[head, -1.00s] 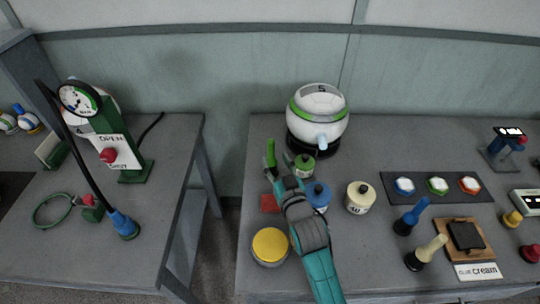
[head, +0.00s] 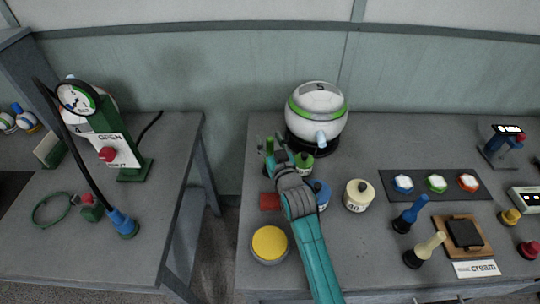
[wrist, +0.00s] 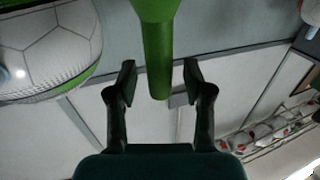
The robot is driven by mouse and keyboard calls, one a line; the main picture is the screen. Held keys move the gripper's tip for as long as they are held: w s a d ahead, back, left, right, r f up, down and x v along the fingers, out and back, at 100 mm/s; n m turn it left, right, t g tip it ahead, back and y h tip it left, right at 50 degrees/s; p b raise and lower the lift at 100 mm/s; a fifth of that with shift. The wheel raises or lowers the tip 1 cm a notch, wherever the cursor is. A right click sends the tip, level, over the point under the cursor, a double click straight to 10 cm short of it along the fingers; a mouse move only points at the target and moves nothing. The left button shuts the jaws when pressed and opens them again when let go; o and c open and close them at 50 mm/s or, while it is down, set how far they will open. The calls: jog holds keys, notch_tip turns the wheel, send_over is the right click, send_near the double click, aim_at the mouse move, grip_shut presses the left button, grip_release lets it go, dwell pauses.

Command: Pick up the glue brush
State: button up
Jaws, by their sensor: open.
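The glue brush shows as a green upright handle (head: 269,146), partly hidden behind my gripper at the left of the right-hand table. In the wrist view, the green handle (wrist: 158,55) comes down from the top edge, and its end lies between the two fingers. My gripper (wrist: 159,80) is open, with a finger on each side of the handle and a visible gap on both sides. In the head view, my gripper (head: 275,149) is at the handle. The lower part of the brush is hidden in the head view.
A red block (head: 270,202) is left of my wrist. A green pot (head: 304,163), a blue pot (head: 321,194) and a cream pot (head: 359,195) stand close on the right. The white ball machine (head: 319,106) is behind. A yellow-topped button (head: 270,243) is in front.

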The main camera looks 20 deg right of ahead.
grip_shut()
